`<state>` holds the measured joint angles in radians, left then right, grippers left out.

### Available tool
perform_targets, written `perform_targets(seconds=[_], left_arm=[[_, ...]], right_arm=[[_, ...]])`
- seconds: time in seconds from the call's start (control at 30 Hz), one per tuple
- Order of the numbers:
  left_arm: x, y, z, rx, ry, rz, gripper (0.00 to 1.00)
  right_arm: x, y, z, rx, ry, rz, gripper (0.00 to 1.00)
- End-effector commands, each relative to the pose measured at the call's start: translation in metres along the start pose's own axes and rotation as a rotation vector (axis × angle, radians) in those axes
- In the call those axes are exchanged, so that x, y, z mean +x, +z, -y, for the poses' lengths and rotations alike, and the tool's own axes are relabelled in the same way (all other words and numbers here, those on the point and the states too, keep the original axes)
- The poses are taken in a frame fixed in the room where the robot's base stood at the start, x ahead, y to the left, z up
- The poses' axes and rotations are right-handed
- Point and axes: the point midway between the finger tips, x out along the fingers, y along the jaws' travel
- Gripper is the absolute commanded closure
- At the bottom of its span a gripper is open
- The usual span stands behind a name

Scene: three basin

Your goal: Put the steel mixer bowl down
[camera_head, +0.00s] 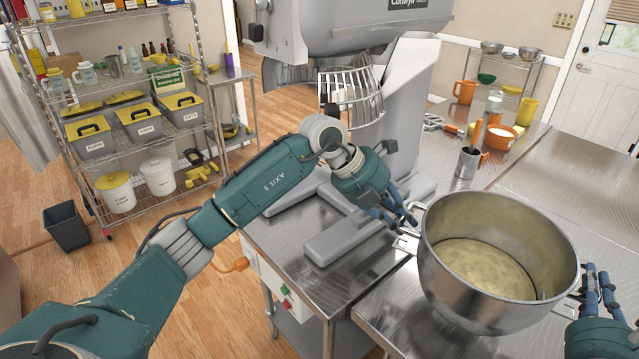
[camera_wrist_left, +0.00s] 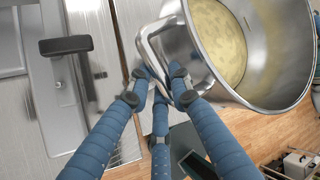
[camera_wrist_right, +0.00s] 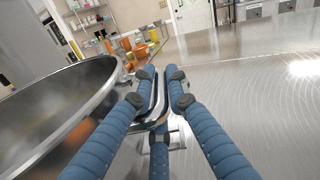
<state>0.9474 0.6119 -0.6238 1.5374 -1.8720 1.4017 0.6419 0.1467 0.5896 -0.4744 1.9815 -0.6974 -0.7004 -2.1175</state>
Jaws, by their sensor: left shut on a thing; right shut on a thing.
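The steel mixer bowl (camera_head: 470,290) is at the right of the head view, with pale yellowish dough or batter inside. My left gripper (camera_head: 407,222) is shut on the handle on the bowl's left side; this handle (camera_wrist_left: 150,45) also shows between the fingers in the left wrist view. My right gripper (camera_head: 600,285) is shut on the handle on the right side; that handle (camera_wrist_right: 158,100) shows between the fingers in the right wrist view. The bowl looks about upright, over the steel table. Whether its base touches the table is hard to tell.
The big grey mixer (camera_head: 350,30) with its wire guard (camera_head: 350,92) stands left of the bowl. A steel mug (camera_head: 467,162), an orange bowl (camera_head: 500,136) and a yellow cup (camera_head: 527,111) stand behind it. The steel table (camera_head: 560,180) is clear at the right.

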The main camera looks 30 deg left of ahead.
Motion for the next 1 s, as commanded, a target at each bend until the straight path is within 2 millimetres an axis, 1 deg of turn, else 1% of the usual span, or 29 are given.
perform_targets(seconds=[0.03, 0.1, 0.3, 0.67, 1.0], left_arm=[[-0.002, 0.002, 0.003, 0.003, -0.006, 0.005, 1.00], [-0.002, 0.002, 0.003, 0.003, -0.006, 0.005, 1.00], [0.005, -0.001, -0.001, 0.003, -0.006, 0.005, 1.00], [0.004, -0.001, -0.001, 0.003, -0.006, 0.005, 1.00], [0.014, -0.005, -0.008, 0.003, -0.006, 0.004, 1.00]], right_arm=[[0.000, 0.004, -0.001, 0.000, 0.003, 0.007, 1.00], [0.000, 0.004, -0.001, 0.000, 0.003, 0.007, 1.00], [0.000, -0.005, -0.002, 0.000, 0.003, 0.007, 1.00], [0.000, -0.004, -0.002, 0.000, 0.003, 0.007, 1.00], [0.000, -0.017, -0.005, 0.000, 0.003, 0.007, 1.00]])
